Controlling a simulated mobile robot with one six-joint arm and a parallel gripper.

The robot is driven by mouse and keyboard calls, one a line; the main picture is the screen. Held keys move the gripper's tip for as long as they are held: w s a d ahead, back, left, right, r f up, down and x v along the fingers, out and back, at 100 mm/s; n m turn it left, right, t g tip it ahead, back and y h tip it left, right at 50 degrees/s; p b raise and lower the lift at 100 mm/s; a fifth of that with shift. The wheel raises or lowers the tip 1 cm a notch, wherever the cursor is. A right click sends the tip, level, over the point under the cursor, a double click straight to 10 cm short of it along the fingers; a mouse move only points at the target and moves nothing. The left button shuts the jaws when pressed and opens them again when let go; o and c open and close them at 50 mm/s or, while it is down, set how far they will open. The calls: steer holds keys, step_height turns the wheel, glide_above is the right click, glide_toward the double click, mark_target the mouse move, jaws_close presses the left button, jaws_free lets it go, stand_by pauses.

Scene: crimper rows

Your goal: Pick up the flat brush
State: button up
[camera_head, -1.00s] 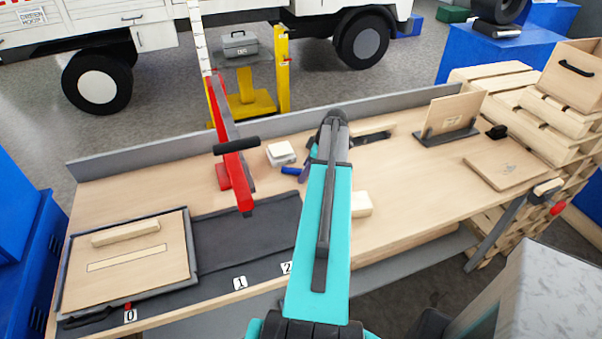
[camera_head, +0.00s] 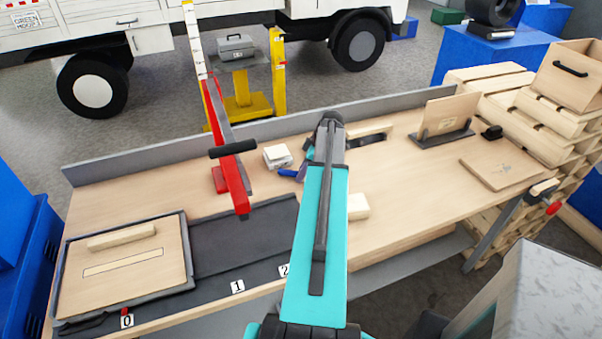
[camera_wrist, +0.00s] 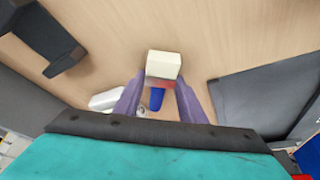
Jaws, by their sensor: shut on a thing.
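The flat brush shows in the wrist view with a cream block-like head (camera_wrist: 164,64), a red band and a blue handle (camera_wrist: 156,100). My gripper (camera_wrist: 160,86) has its two purple fingers on either side of it near the red band, shut on it. In the head view, my teal arm hides the brush's middle. The cream head (camera_head: 358,206) shows right of the arm and the blue handle (camera_head: 287,173) left of it. The brush is at or close to the bench top; I cannot tell whether it touches.
A red lever tool (camera_head: 233,180) with a black grip stands left of my arm. A small white block (camera_head: 277,157) lies beside the blue handle. A dark mat (camera_head: 240,238) and framed board (camera_head: 125,270) are on the left. A panel stand (camera_head: 447,138) is at the right.

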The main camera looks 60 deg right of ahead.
steer(key=shift+r+b, duration=0.8)
steer(key=shift+r, duration=0.5)
steer(key=shift+s+a+r, duration=0.15)
steer(key=shift+r, duration=0.15)
steer(key=s+a+b, duration=0.1)
steer(key=s+a, duration=0.2)
steer(key=s+a+b, duration=0.2)
steer(key=s+a, duration=0.1)
steer(key=s, duration=0.1)
steer(key=s+a+r+b, duration=0.1)
steer(key=s+a, duration=0.1)
steer(key=s, duration=0.1)
steer(key=shift+s+a+r+b, duration=0.1)
steer(key=shift+s+a+b, duration=0.15)
steer(key=shift+a+b, duration=0.15)
steer(key=shift+s+a+r, duration=0.2)
steer(key=shift+s+a, duration=0.4)
steer(key=shift+s, duration=0.15)
